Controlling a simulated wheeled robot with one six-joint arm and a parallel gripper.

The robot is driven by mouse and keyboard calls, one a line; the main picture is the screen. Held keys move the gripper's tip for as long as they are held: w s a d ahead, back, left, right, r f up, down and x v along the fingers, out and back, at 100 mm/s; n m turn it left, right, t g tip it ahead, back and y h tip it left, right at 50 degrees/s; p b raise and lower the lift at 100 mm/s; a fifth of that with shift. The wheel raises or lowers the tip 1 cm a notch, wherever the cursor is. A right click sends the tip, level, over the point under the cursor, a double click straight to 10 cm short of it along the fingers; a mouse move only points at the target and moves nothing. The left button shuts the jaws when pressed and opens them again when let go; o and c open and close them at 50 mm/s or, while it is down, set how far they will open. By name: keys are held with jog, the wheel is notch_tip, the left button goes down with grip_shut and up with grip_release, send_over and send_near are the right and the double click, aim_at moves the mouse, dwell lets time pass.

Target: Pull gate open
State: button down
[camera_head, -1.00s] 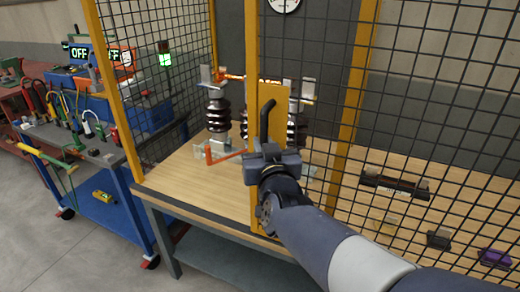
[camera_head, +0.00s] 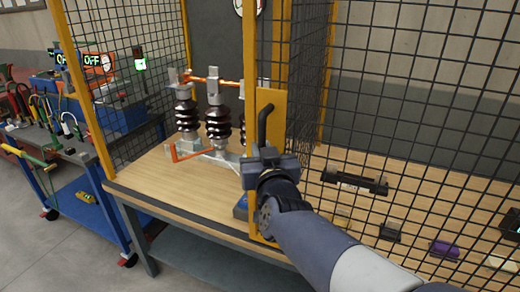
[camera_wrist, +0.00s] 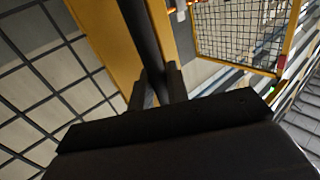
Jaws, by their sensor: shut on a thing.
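The gate is a yellow-framed panel with black mesh (camera_head: 400,110) at the right of the head view. Its yellow plate (camera_head: 272,104) carries a bent black handle (camera_head: 263,122). My gripper (camera_head: 265,158) is at the lower part of this handle. In the wrist view the two fingers (camera_wrist: 157,88) are closed around the black handle bar (camera_wrist: 140,35), with the yellow plate (camera_wrist: 95,35) behind it. The gate's edge stands apart from the left mesh panel (camera_head: 125,60), leaving an opening. The tips' exact contact is partly hidden.
Behind the opening, an isolator with dark ribbed insulators (camera_head: 217,125) and orange bars stands on a wooden table (camera_head: 150,178). Small parts, including a purple one (camera_head: 445,248), lie behind the mesh. A blue cart (camera_head: 90,205) with tools stands at left, with grey floor before it.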

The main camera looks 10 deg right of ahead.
jog(key=c, duration=1.5)
grip_release()
jog(key=shift+o, duration=0.2)
jog(key=shift+s, duration=0.1)
jog(key=s+p, duration=0.6)
jog(key=s, duration=0.4)
jog(key=shift+s+a, duration=0.3)
jog(key=shift+a, duration=0.1)
